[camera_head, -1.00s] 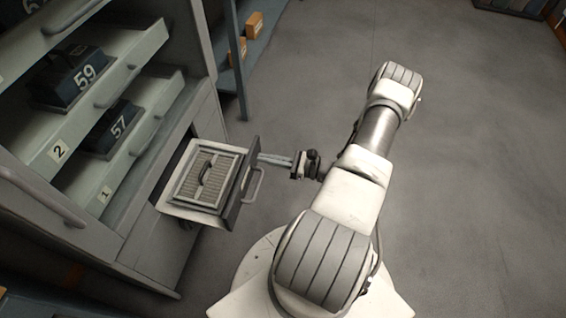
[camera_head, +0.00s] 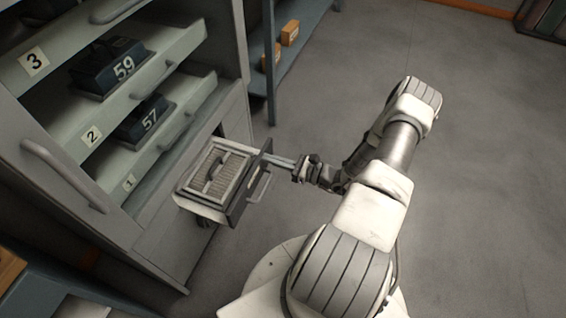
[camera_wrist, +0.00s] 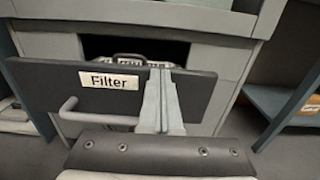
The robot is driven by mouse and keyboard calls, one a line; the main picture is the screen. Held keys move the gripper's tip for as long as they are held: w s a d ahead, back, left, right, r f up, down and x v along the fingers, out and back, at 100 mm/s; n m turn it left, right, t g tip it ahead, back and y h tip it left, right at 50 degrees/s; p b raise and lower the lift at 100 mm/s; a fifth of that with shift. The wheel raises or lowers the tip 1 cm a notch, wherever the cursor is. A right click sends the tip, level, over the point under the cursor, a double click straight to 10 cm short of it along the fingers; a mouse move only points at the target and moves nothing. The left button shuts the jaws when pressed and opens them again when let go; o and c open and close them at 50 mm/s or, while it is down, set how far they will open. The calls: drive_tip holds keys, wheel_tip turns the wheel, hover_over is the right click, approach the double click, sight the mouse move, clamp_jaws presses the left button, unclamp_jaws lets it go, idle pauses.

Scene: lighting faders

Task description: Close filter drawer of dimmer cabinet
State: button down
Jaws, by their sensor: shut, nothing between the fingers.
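The filter drawer (camera_head: 217,180) sticks out from the lower part of the dimmer cabinet (camera_head: 155,215), holding a filter with a ribbed top and a handle. Its dark front panel (camera_head: 240,195) carries a bar handle (camera_head: 260,186). In the wrist view the panel (camera_wrist: 50,82) has a "Filter" label (camera_wrist: 115,82) and the bar handle (camera_wrist: 95,118) at lower left. My gripper (camera_head: 275,160) is shut and empty, its fingers at the panel's far end. In the wrist view the fingertips (camera_wrist: 160,75) overlap the panel right of the label; contact cannot be told for certain.
Tilted shelves above the drawer hold dark units marked 59 (camera_head: 105,68) and 57 (camera_head: 143,122). A blue rack with small orange boxes (camera_head: 290,33) stands behind. A bench (camera_head: 50,285) is at lower left.

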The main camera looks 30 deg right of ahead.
drive_tip(key=b+x, duration=0.1)
drive_tip(key=x, duration=1.6)
drive_tip(key=shift+w+a, duration=0.25)
drive_tip(key=shift+w+a+r, duration=0.15)
drive_tip(key=shift+w+a, duration=0.1)
drive_tip(key=shift+w, duration=0.15)
drive_tip(key=shift+d, duration=0.1)
